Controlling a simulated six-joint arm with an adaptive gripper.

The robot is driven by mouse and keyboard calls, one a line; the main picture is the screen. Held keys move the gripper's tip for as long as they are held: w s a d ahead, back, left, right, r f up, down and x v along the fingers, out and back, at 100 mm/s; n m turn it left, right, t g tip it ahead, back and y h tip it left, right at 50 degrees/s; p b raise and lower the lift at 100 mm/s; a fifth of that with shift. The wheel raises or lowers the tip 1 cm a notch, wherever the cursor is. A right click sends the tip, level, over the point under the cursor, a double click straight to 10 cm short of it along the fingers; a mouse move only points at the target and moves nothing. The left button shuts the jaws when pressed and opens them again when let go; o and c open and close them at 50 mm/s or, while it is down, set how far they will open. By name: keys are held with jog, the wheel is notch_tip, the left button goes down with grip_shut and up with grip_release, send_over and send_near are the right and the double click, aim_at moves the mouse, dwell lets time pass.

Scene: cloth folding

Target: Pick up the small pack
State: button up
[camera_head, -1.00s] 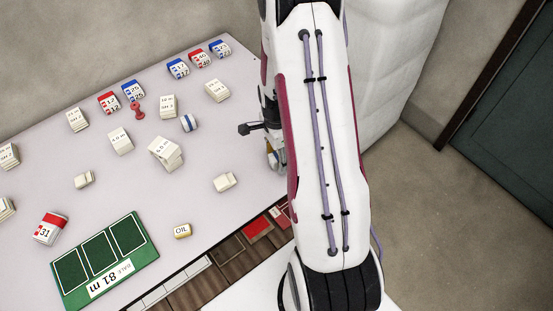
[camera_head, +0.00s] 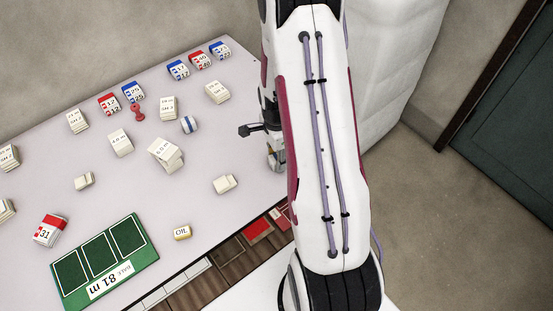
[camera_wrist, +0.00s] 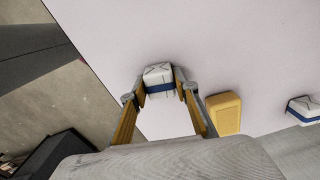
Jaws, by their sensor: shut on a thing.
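A small white pack with a blue band (camera_wrist: 158,77) is near the middle of the wrist view, between the yellow-sided fingers of my gripper (camera_wrist: 161,90). The fingers are shut on its sides. The pale table surface lies behind it; I cannot tell whether the pack touches the table. In the head view, my gripper (camera_head: 276,157) shows only in part at the table's right side, beside my arm. The pack cannot be made out there.
A yellow block (camera_wrist: 226,113) lies right of my gripper in the wrist view, with another white and blue pack (camera_wrist: 304,109) beyond it. Several cream packs, including one nearby (camera_head: 224,184), stand on the table. A green board (camera_head: 105,260) lies at front left.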

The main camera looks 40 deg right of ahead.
aim_at(276, 158)
jog(key=shift+r, duration=0.1)
jog(key=shift+r, duration=4.9)
jog(key=shift+a, duration=0.1)
jog(key=w+a+n, duration=0.4)
jog(key=a, duration=1)
jog(key=w+a+n, duration=0.3)
jog(key=a+n, duration=0.1)
jog(key=a, duration=0.9)
jog(key=s+a+n, duration=0.2)
jog(key=a+n, duration=0.2)
jog(key=a, duration=0.5)
jog(key=s+a+r+n, duration=0.1)
jog(key=a+n, duration=0.3)
jog(key=a, duration=0.5)
jog(key=s+a+n, duration=0.3)
jog(key=a+n, duration=0.1)
jog(key=a, duration=0.5)
jog(key=shift+a+r, duration=0.2)
jog(key=shift+r, duration=0.05)
